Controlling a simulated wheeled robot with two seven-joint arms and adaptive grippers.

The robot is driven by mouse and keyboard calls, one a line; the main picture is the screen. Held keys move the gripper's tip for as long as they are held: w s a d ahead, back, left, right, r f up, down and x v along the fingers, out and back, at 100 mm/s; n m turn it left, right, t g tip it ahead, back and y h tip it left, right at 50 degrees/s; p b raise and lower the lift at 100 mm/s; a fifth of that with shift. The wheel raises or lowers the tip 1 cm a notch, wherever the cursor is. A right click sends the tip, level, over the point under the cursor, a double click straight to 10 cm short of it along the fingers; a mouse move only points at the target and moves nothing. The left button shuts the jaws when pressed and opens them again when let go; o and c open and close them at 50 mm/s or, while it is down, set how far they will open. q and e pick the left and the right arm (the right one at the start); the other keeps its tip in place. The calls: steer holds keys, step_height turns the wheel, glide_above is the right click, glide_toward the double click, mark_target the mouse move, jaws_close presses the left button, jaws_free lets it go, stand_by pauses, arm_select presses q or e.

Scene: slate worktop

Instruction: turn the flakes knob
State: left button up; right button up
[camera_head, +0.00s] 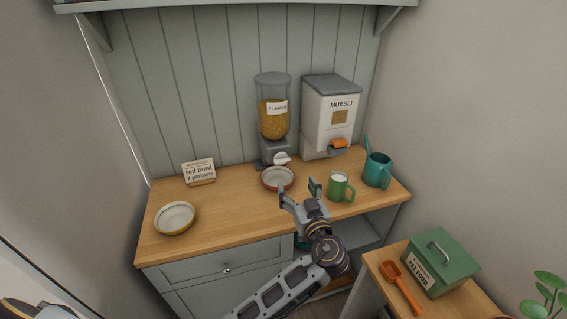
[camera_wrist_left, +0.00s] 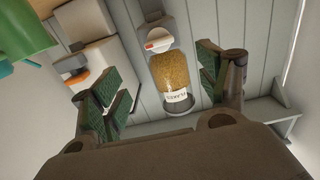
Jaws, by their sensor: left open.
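The flakes dispenser (camera_head: 273,118) stands at the back of the wooden counter, a clear canister of golden flakes on a grey base. Its white knob (camera_head: 282,158) is at the front of the base, above a red-rimmed bowl (camera_head: 278,179). My left gripper (camera_head: 299,189) is open and empty in front of the dispenser, near the bowl's right side and apart from the knob. The left wrist view is upside down; the dispenser (camera_wrist_left: 170,72) and knob (camera_wrist_left: 159,40) appear between the open fingers (camera_wrist_left: 160,80). My right gripper is not in view.
A muesli dispenser (camera_head: 328,112) with an orange lever stands right of the flakes. A sign (camera_head: 199,172) reads "red bowl 2 portions". A yellow bowl (camera_head: 174,217) sits left.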

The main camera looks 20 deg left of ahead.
mark_target(283, 162)
arm_select(q)
steer(key=shift+w, duration=0.1)
steer(key=p+x, duration=0.3)
steer(key=x, duration=0.9)
steer(key=shift+a+r, duration=0.1)
steer(key=shift+x, duration=0.8)
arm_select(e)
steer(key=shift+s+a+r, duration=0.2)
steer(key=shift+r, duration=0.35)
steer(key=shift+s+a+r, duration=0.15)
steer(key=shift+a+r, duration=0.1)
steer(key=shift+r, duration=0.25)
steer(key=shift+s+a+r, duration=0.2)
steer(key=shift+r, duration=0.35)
arm_select(q)
steer(key=c, duration=1)
steer(key=shift+c, duration=0.2)
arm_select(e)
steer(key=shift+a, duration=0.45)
